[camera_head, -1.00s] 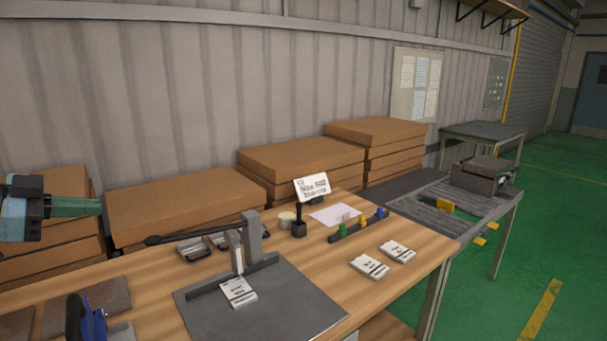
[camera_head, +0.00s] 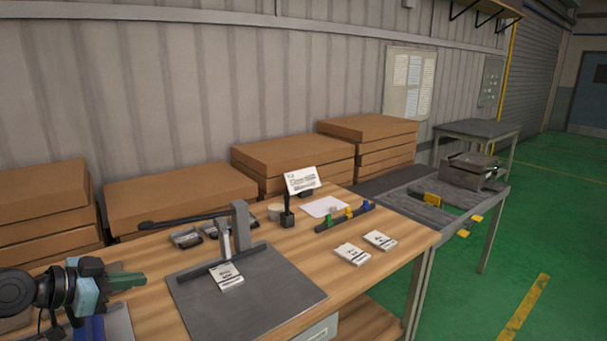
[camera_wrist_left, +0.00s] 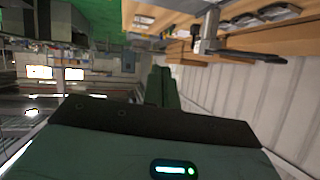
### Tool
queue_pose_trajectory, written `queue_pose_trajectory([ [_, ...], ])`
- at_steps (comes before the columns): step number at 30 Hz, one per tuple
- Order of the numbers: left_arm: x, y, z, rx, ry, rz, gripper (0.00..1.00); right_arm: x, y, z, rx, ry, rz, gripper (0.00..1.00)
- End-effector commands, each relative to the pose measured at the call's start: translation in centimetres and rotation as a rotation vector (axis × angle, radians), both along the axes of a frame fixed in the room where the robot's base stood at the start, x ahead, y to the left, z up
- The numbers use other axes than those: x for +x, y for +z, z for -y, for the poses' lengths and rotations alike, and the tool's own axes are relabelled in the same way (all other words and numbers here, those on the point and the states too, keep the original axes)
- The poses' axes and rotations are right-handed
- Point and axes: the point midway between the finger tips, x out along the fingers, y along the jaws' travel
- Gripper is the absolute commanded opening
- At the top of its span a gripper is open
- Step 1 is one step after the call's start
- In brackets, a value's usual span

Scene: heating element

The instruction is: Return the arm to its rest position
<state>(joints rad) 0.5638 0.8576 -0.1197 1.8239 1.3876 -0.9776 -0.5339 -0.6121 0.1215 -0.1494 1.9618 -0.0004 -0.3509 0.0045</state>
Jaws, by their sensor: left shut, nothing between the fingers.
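My left gripper (camera_head: 136,281) comes in from the left edge in the head view, over the left front of the wooden workbench (camera_head: 378,279). It is shut and empty, and its green fingers point right. In the left wrist view the closed fingers (camera_wrist_left: 161,88) stand upright together with nothing between them. The grey press plate (camera_head: 262,307) with its lever stand (camera_head: 240,226) is to the right of the gripper and apart from it. A white labelled packet (camera_head: 226,276) lies on the plate. My right gripper does not show.
Two white packets (camera_head: 352,254) lie on the bench to the right. A small rack (camera_head: 344,218) with coloured pieces and a sign (camera_head: 301,180) stand behind them. Cardboard boxes (camera_head: 180,197) line the wall. A blue object (camera_head: 92,328) is just below the left gripper.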

Motion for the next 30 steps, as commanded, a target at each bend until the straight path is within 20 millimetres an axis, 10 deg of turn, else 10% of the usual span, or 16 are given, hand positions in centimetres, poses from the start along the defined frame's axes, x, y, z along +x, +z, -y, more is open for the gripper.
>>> queue_pose_trajectory([
  [8,-4.3,-17.4,3.8,-0.029,0.168,-0.152,0.00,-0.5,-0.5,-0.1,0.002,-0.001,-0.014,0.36],
  [15,-12.9,-29.4,7.2,-0.033,0.319,-0.252,0.00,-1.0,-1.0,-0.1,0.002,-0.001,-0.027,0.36],
  [21,-22.4,-35.9,10.0,-0.020,0.436,-0.318,0.00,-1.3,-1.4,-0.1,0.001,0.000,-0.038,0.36],
  [30,-33.2,-39.2,12.7,0.018,0.542,-0.368,0.00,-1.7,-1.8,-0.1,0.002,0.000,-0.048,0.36],
])
